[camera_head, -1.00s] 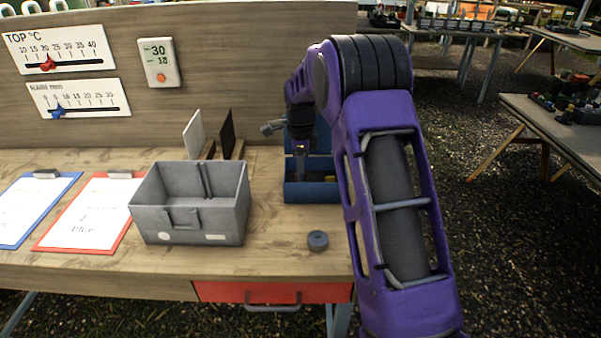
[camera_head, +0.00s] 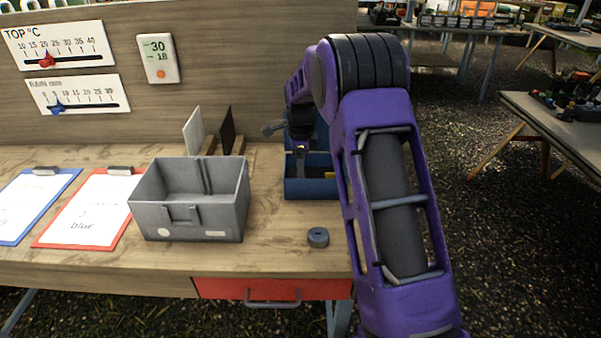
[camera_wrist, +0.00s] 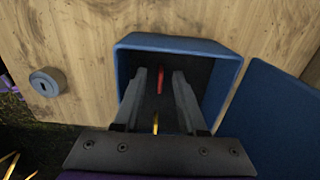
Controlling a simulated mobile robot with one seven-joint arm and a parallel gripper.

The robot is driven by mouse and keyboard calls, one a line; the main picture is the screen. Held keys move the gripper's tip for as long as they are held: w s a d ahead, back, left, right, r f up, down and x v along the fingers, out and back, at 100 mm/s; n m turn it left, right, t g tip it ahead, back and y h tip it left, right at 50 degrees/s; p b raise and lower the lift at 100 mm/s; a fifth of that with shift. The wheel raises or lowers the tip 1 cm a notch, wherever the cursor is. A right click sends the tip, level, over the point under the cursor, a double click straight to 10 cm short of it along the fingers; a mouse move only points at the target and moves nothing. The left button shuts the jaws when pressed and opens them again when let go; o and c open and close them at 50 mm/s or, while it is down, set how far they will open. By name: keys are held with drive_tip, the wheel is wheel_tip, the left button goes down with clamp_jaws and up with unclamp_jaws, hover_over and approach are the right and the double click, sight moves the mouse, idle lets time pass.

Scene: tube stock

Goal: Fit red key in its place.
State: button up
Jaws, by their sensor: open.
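The red key (camera_wrist: 161,80) lies inside a blue box (camera_wrist: 221,59), seen between my fingers in the wrist view. My gripper (camera_wrist: 159,76) is open, with its fingers reaching into the box on either side of the red key. A brass-coloured piece (camera_wrist: 155,124) also shows between the fingers, nearer the palm. A round grey piece with a dark slot (camera_wrist: 47,82) stands on the table beside the box. In the head view the round piece (camera_head: 318,237) is in front of the blue box (camera_head: 312,188), and my arm hides part of the box.
A grey open bin (camera_head: 205,224) stands left of the round piece. Two clipboards (camera_head: 92,212) (camera_head: 30,208) lie farther left. A white and a black panel stand behind the bin. The box's blue lid (camera_wrist: 275,110) stands open beside it.

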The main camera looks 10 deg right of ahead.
wheel_tip(320, 180, up, 18)
drive_tip(key=p, duration=0.2)
drive_tip(key=shift+f, duration=0.25)
